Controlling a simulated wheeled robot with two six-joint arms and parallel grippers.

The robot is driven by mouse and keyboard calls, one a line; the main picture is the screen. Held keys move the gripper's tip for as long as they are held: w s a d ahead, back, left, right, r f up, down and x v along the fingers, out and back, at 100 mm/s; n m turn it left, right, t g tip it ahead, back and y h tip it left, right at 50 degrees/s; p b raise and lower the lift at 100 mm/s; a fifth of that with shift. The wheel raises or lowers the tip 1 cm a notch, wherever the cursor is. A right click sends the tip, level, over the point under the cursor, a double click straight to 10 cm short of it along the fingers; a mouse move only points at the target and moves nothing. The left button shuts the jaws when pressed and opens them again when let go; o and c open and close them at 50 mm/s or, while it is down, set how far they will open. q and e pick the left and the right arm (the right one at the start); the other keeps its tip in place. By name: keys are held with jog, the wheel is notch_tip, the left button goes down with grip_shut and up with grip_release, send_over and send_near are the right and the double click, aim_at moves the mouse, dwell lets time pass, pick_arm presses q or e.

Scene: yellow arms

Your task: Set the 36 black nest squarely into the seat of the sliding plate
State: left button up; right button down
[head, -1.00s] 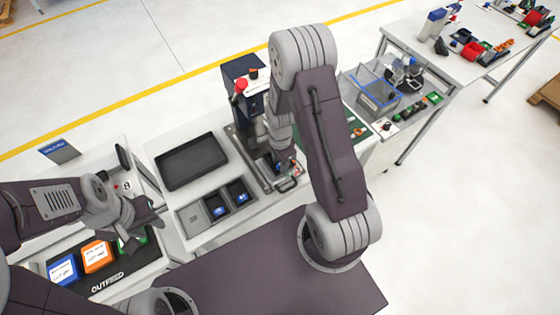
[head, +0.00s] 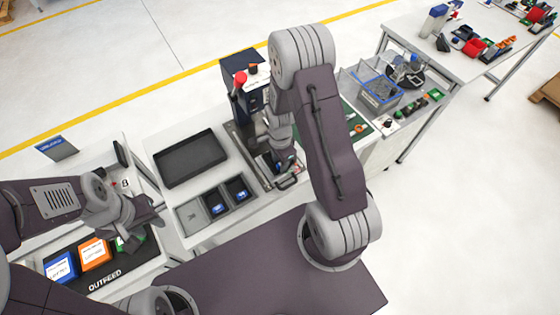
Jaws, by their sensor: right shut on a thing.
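My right gripper (head: 286,166) is low over the sliding plate (head: 262,172) of the press-like station and is shut on a small dark thing, most likely the 36 black nest. The arm and gripper hide most of it, and no number is readable. The plate's seat is hidden under the gripper, so I cannot tell whether the nest touches it. The plate's handle (head: 288,183) shows at the near end. My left gripper (head: 143,222) hangs over the outfeed area at the left; its jaw opening is unclear.
A three-slot holder (head: 180,213) has an empty left slot and two black nests with blue labels (head: 216,208). A black tray (head: 190,158) lies behind it. The dark blue press column (head: 240,85) stands behind the plate. A clear bin (head: 378,95) stands at right.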

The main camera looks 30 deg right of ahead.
jog(key=shift+f, duration=0.25)
jog(key=c, duration=1)
grip_release()
jog(key=shift+o, duration=0.7)
jog(key=shift+s, duration=0.1)
notch_tip(320, 180, up, 8)
jog(key=shift+r+b, duration=0.2)
jog(key=shift+b, duration=0.2)
jog(key=shift+r, duration=0.3)
jog(key=shift+w, duration=0.25)
